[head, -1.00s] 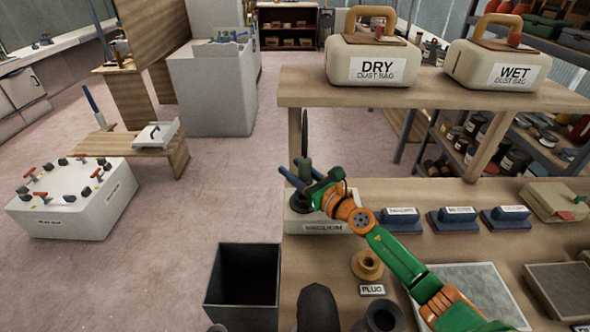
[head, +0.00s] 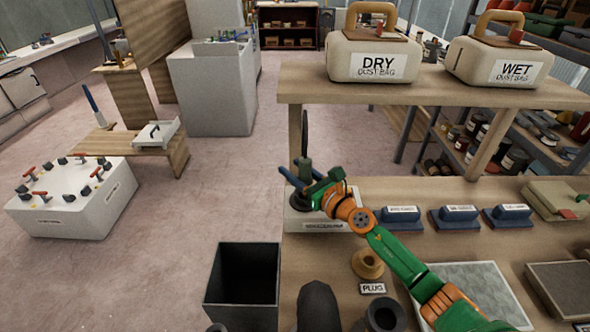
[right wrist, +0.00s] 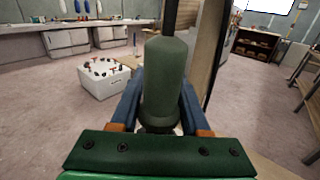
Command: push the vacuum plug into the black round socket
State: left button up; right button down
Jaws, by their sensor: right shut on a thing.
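The vacuum plug (right wrist: 166,75) is a dull green rounded cylinder, standing upright between the blue fingers of my right gripper (head: 302,176). The plug also shows small in the head view (head: 305,167). My right gripper is shut on it. The black round socket (head: 300,202) sits on a pale labelled box at the left end of the bench, directly below the gripper. The plug's lower end is hidden by the fingers, so I cannot tell how far it is in the socket. My left gripper is not in view.
A shelf with DRY (head: 374,58) and WET (head: 495,63) dust bags stands above the bench. Blue labelled blocks (head: 396,219) lie right of the socket box. A tan ring (head: 368,264) sits by a PLUG label. A black open bin (head: 243,285) stands left of the bench.

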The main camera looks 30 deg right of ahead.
jog(key=shift+f+b, duration=1.65)
jog(key=shift+f, duration=0.1)
jog(key=shift+f, duration=0.1)
